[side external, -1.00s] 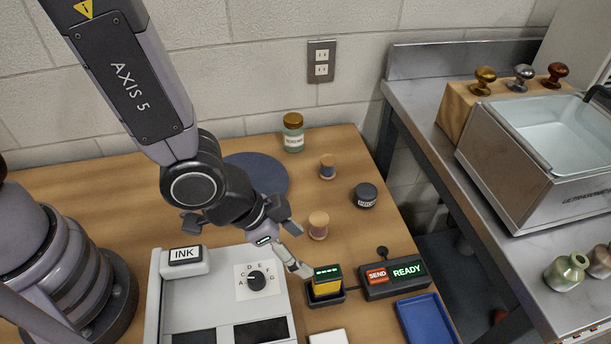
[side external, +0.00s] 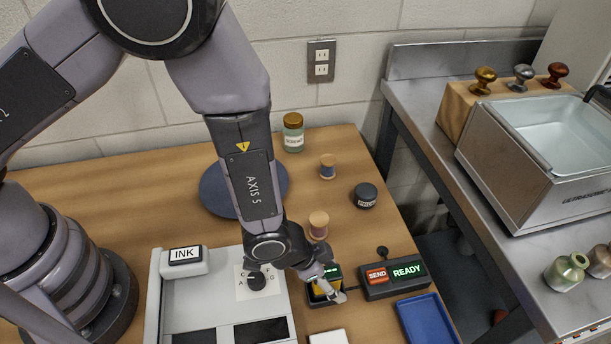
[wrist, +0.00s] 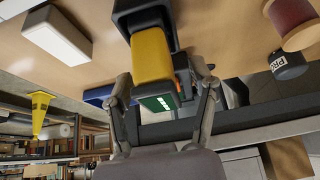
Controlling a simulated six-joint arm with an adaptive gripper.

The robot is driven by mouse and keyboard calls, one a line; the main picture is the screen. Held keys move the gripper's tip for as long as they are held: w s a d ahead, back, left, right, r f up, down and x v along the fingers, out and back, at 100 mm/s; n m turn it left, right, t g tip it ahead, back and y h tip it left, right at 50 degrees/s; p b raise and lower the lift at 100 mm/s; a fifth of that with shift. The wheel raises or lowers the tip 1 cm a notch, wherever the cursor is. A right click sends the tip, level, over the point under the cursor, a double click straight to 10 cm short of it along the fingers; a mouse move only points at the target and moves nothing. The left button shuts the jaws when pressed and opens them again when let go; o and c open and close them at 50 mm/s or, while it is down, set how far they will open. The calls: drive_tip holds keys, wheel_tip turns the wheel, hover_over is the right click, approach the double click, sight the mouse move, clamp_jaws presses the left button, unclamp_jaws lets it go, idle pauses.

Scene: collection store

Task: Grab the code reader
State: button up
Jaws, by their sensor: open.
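The code reader, a yellow block with a green-lit dark end, stands in a black cradle (wrist: 142,18). In the wrist view the reader (wrist: 152,55) is in the upper middle, its lit end towards me. My gripper (wrist: 164,80) is open, with one finger on either side of the lit end; I see no clear contact. In the side external view my gripper (side external: 329,284) is at the reader (side external: 320,290) and partly hides it and the cradle.
A SEND/READY box (side external: 392,277) stands close to the right of the cradle, with a blue tray (side external: 428,320) in front. A grey machine with a dial (side external: 220,300) is to the left. A white block (side external: 328,337) lies in front. Spools (side external: 318,225) and a dark jar (side external: 365,196) stand behind.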

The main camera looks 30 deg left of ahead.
drive_tip(key=shift+c, duration=0.3)
clamp_jaws()
idle(0.3)
